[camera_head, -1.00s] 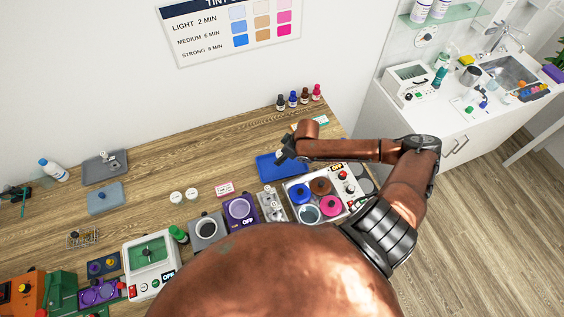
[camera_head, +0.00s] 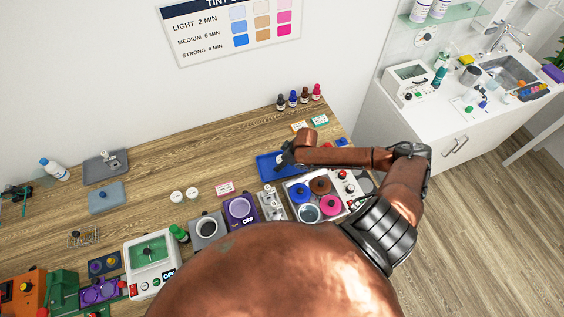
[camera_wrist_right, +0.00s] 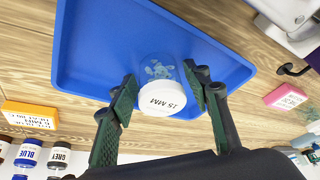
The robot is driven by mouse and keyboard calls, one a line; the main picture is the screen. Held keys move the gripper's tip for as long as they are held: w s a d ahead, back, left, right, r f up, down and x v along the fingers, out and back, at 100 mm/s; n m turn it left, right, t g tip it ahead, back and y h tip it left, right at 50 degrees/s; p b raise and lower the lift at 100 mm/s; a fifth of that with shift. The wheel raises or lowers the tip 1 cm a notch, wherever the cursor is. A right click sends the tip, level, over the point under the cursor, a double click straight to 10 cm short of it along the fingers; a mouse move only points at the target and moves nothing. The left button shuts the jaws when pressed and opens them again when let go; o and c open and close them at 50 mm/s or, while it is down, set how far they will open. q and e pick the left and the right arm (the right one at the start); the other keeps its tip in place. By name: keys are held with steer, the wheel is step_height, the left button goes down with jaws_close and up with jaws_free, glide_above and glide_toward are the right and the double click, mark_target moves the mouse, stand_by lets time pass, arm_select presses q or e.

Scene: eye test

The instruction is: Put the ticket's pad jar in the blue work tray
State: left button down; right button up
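A clear jar (camera_wrist_right: 158,68) with a white lid marked "15 MM" and teal pads inside is upright over the blue work tray (camera_wrist_right: 90,45). In the head view my right gripper (camera_head: 286,157) is over the blue tray (camera_head: 266,171), and the jar is hidden. A pink ticket (camera_head: 224,188) lies left of the tray, its text too small to read. A dark part at the left edge looks like my left gripper (camera_head: 16,194).
Two white-lidded jars (camera_head: 184,195) stand left of the ticket. A device with coloured round pots (camera_head: 318,195) sits just in front of the tray. Small bottles (camera_head: 298,98) stand at the back. The wood between the jars and the back wall is clear.

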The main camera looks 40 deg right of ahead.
steer(key=shift+o, duration=0.5)
steer(key=shift+r, duration=0.25)
steer(key=v, duration=1.1)
steer(key=shift+s+r, duration=0.2)
steer(key=shift+r, duration=0.15)
steer(key=shift+d, duration=0.1)
